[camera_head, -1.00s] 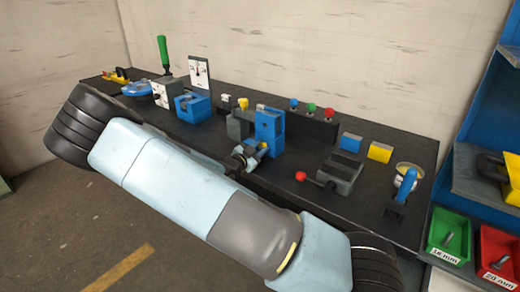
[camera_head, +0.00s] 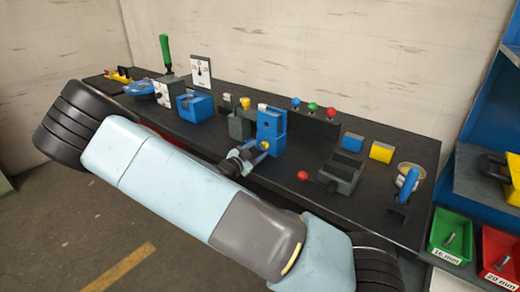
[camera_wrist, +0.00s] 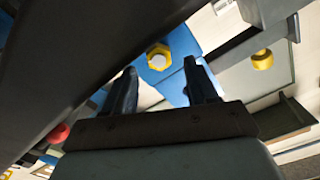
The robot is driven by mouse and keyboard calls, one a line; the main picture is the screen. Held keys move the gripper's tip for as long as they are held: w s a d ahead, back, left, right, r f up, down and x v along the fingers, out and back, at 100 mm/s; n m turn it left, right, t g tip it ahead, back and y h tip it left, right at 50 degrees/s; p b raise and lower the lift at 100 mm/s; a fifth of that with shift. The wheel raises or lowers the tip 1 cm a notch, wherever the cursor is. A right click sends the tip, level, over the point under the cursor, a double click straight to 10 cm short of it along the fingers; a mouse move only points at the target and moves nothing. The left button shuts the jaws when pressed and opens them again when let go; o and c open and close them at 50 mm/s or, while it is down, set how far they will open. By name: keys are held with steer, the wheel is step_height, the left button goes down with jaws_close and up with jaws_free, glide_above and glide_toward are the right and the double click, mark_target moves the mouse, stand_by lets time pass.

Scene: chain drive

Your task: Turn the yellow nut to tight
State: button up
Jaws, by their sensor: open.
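The yellow nut (camera_head: 264,145) sits on the front face of the upright blue block (camera_head: 270,124) on the bench. In the wrist view the yellow nut (camera_wrist: 158,57) is a hexagon with a pale round centre, against a blue face (camera_wrist: 180,47). My gripper (camera_head: 243,158) is close in front of the blue block, partly hidden by my arm in the head view. In the wrist view my gripper (camera_wrist: 162,78) has its two dark fingers apart, with nothing between the tips. The nut appears just beyond the tips, between them; the remaining gap is hard to judge.
A yellow knob (camera_head: 245,103) stands on a grey block left of the blue block. A red-balled lever (camera_head: 302,175) and grey box (camera_head: 340,171) are to the right.

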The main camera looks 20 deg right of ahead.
steer(key=v, duration=1)
steer(key=shift+s+a, duration=0.15)
steer(key=shift+a, duration=0.2)
steer(key=shift+f, duration=0.1)
